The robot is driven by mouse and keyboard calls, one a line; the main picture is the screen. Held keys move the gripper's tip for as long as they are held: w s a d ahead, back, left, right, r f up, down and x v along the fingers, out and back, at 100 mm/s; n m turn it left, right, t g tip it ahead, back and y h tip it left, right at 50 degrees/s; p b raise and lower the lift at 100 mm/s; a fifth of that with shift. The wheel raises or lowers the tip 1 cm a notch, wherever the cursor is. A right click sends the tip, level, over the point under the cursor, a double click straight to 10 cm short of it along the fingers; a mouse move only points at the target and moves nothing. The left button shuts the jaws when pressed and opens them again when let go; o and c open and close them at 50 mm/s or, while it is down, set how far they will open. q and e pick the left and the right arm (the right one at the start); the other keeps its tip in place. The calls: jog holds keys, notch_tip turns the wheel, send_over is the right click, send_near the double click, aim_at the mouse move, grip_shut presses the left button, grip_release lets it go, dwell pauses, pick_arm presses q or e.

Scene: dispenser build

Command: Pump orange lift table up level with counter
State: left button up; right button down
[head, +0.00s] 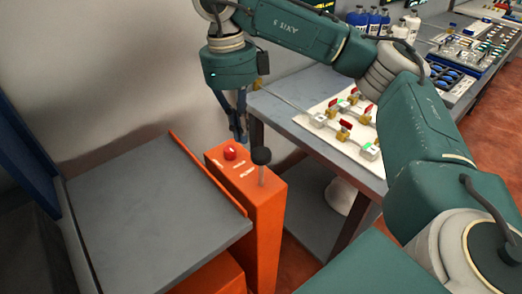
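The orange lift table has a flat grey platform (140,215) at the lower left and an orange control column (262,235) on its right side. On the column's top are a red button (230,153) and a black-knobbed pump lever (261,157), which stands upright. The platform appears lower than the grey counter (290,108) to its right. My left gripper is not in view.
Blue-labelled bottles (368,20) and trays stand further back. A blue upright (25,150) borders the platform at left. A wall rises behind the platform, whose top is empty.

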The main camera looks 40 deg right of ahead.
jog(key=shift+w+a+r, duration=0.1)
jog(key=shift+w+r, duration=0.1)
jog(key=shift+r, duration=1.7)
